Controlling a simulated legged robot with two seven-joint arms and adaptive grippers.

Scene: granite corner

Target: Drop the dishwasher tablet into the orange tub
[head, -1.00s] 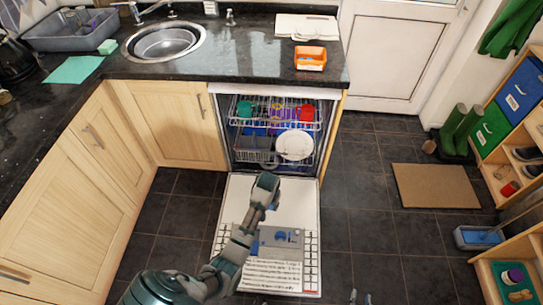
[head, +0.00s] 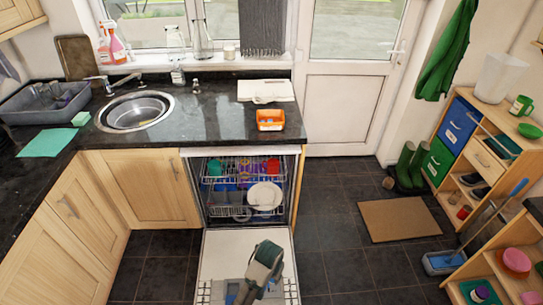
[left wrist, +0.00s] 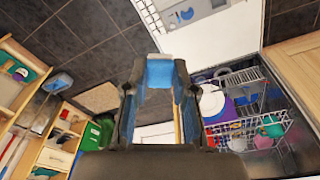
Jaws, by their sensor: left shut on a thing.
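The orange tub (head: 270,124) stands on the dark granite worktop near its right end, above the dishwasher. Small pale and blue contents seem to show inside it. My left gripper (head: 268,252) is over the lowered dishwasher door, well below and apart from the tub. In the left wrist view my left gripper (left wrist: 158,85) is shut on the dishwasher tablet (left wrist: 158,72), a small blue block with a pale top edge between the fingertips. The tablet cannot be made out in the head view. My right gripper is not in view.
The open dishwasher (head: 292,200) has loaded racks and its door (head: 215,250) lowered. A white board (head: 266,88) lies behind the tub. The sink (head: 134,111) is to the left. Floor right of the door is clear up to a brown mat (head: 400,219).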

